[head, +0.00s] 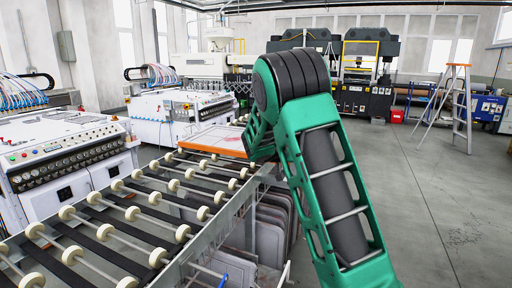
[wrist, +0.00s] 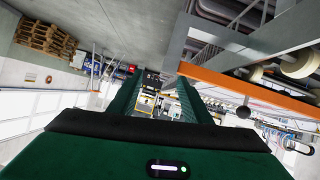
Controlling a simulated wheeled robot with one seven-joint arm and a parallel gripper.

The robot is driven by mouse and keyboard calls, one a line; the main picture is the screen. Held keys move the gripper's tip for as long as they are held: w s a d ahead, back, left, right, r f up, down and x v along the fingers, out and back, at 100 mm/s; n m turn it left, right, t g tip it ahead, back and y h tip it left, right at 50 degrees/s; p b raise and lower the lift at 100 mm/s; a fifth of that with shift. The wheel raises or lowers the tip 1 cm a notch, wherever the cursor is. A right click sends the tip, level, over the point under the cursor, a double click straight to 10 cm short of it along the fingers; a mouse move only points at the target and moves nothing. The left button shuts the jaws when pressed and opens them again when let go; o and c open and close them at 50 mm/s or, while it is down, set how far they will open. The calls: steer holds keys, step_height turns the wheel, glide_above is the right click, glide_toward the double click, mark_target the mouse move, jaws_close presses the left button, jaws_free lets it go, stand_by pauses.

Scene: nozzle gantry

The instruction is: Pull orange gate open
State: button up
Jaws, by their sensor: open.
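The orange gate shows in the wrist view as a long orange bar (wrist: 250,92) running from the centre to the right edge. A dark round knob (wrist: 243,112) sits close beside the bar. In the head view an orange-edged frame (head: 203,153) lies at the far end of the roller conveyor, partly behind my green arm. My gripper (wrist: 160,80) is open in the wrist view, with nothing between its two green fingers. The right finger is near the bar's left end in the picture; I cannot tell whether they touch. My arm hides the gripper in the head view.
A roller conveyor (head: 112,230) with white wheels runs along the left front. White control machines (head: 60,158) stand behind it. Several grey panels (head: 272,222) stand under the conveyor's right side. The floor (head: 445,190) at right is clear up to a stepladder (head: 461,108).

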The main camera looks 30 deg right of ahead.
steer(key=w+a+n+t, duration=0.1)
steer(key=w+a+t, duration=0.15)
steer(key=w, duration=0.35)
steer(key=w+a+n+t+h, duration=0.1)
steer(key=w+a+t, duration=0.1)
steer(key=w+a, duration=0.35)
steer(key=w+a+n+t, duration=0.1)
steer(key=w+t, duration=0.2)
steer(key=w, duration=0.5)
steer(key=x, duration=0.9)
steer(key=shift+w+d+f, duration=0.2)
steer(key=shift+d+f, duration=0.2)
